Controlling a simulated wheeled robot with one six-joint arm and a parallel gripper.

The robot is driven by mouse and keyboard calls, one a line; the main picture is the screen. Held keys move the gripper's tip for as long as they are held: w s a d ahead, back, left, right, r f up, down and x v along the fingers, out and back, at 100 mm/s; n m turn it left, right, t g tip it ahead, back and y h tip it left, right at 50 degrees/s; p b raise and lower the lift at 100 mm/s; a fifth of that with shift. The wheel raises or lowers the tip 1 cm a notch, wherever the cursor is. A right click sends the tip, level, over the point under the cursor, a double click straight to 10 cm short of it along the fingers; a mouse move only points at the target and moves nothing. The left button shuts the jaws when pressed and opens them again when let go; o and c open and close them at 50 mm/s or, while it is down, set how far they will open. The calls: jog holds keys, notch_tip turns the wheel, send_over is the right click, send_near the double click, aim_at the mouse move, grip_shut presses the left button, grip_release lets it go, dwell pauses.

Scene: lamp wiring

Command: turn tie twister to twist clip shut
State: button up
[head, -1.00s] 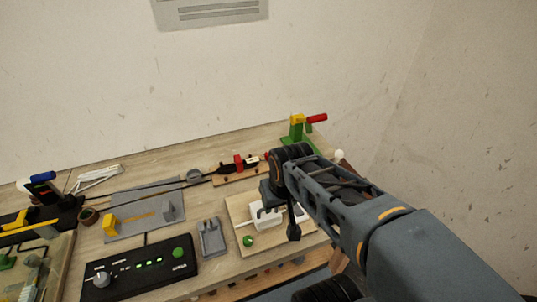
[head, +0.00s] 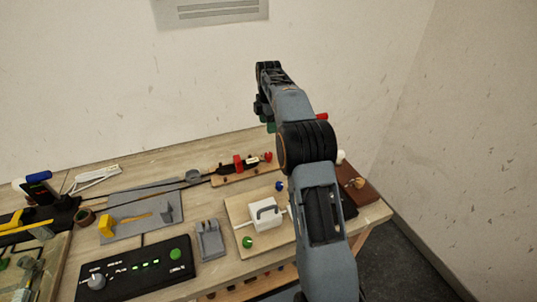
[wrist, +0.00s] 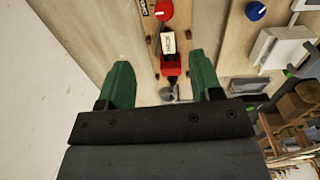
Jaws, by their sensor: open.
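A small wooden board (head: 243,174) on the table holds a dark part with a red clip (head: 239,163) and a red knob (head: 267,156) at its right end. The knob may be the tie twister; I cannot be sure. In the wrist view the red knob (wrist: 163,10) is at the top, beyond a white label (wrist: 168,43) and the red clip (wrist: 171,66). My gripper (wrist: 160,62) is open, its green fingers either side of this line of parts, nothing between them in grip. In the head view my gripper (head: 269,126) hangs above and behind the board.
A black control panel (head: 135,270) lies front left. The wall is close behind.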

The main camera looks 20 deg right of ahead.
aim_at(268, 154)
jog(key=shift+n, duration=0.9)
jog(key=f, duration=1.4)
jog(key=shift+s, duration=0.2)
jog(key=c, duration=0.9)
